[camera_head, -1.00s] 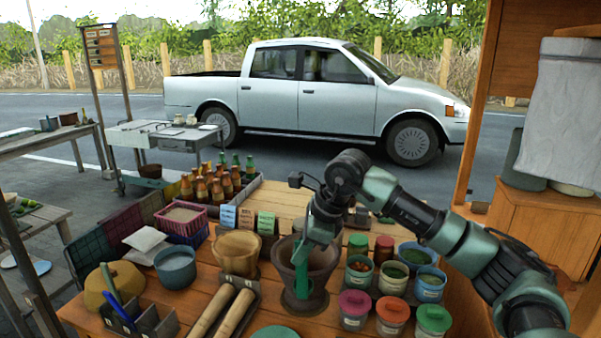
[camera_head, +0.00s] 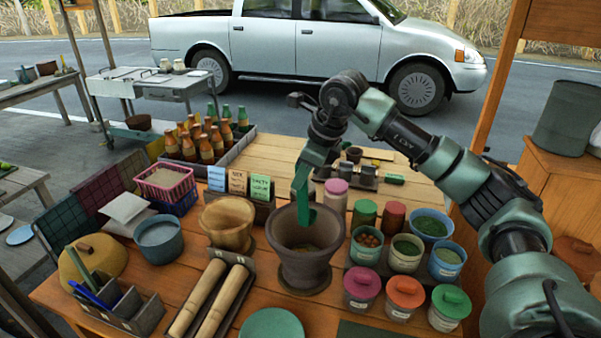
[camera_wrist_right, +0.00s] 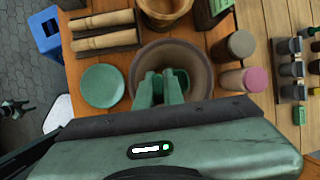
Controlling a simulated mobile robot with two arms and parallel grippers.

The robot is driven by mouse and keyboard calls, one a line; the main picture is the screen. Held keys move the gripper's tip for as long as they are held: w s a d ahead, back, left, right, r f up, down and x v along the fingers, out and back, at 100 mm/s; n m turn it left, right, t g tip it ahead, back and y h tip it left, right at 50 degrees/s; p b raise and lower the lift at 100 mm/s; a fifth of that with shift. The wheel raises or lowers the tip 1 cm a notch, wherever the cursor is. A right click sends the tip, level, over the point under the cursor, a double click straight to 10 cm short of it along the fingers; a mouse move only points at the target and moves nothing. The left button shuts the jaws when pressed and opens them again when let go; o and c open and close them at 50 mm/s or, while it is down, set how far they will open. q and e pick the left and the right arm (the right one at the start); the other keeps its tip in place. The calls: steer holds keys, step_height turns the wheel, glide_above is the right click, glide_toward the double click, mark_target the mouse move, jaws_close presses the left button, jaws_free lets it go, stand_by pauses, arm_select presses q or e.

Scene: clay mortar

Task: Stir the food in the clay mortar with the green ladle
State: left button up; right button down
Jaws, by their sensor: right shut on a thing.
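The brown clay mortar (camera_head: 291,268) stands upright on the wooden table, a little food (camera_head: 306,248) showing at its bottom. My right gripper (camera_head: 303,198) points down above the mortar's opening, near its far rim. It is shut on the green ladle (camera_head: 309,217), whose lower part hangs at the mouth of the mortar. In the right wrist view my gripper fingers (camera_wrist_right: 158,90) overlap the mortar (camera_wrist_right: 203,57), and the ladle's green bowl (camera_wrist_right: 183,77) shows beside them. Whether the ladle touches the food cannot be told. My left gripper is not in view.
Several lidded and open jars (camera_head: 405,292) stand close right of the mortar. A wooden bowl (camera_head: 228,222) and two rolling pins (camera_head: 222,300) are at its left. A green plate (camera_head: 272,325) lies in front. Small labelled boxes (camera_head: 237,182) and a pink-lidded jar (camera_head: 336,192) stand behind.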

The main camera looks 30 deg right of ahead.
mark_target(301, 195)
step_height(301, 195, down, 5)
steer(key=b, duration=0.3)
steer(key=shift+w+r, duration=0.1)
step_height(301, 195, down, 8)
steer(key=b, duration=0.5)
steer(key=shift+b, duration=0.35)
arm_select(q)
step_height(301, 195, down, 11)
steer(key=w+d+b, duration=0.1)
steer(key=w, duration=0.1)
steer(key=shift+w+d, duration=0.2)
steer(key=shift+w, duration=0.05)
arm_select(e)
steer(key=shift+f, duration=1.1)
arm_select(q)
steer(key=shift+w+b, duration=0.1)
steer(key=shift+b, duration=0.2)
arm_select(e)
steer(key=shift+d, duration=0.2)
